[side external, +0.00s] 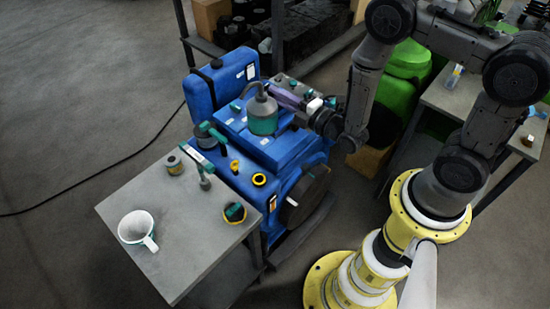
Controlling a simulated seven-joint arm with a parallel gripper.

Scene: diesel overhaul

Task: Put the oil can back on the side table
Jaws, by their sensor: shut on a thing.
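The oil can (263,113), a grey and teal can with a thin curved spout, is above the blue engine (240,150). It looks upright; I cannot tell whether its base touches the engine top. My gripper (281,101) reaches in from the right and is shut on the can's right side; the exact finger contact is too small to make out. A grey side table (185,235) stands in front of the engine at the lower left, apart from the can. A second grey table (452,98) stands at the right, behind my arm.
On the lower-left table are a white mug (137,229), a small round tin (174,165), a green-handled tool (199,166) and a yellow-black round part (235,212). The table's middle is bare. A yellow ring (259,179) lies on the engine. A green machine (404,65) stands behind.

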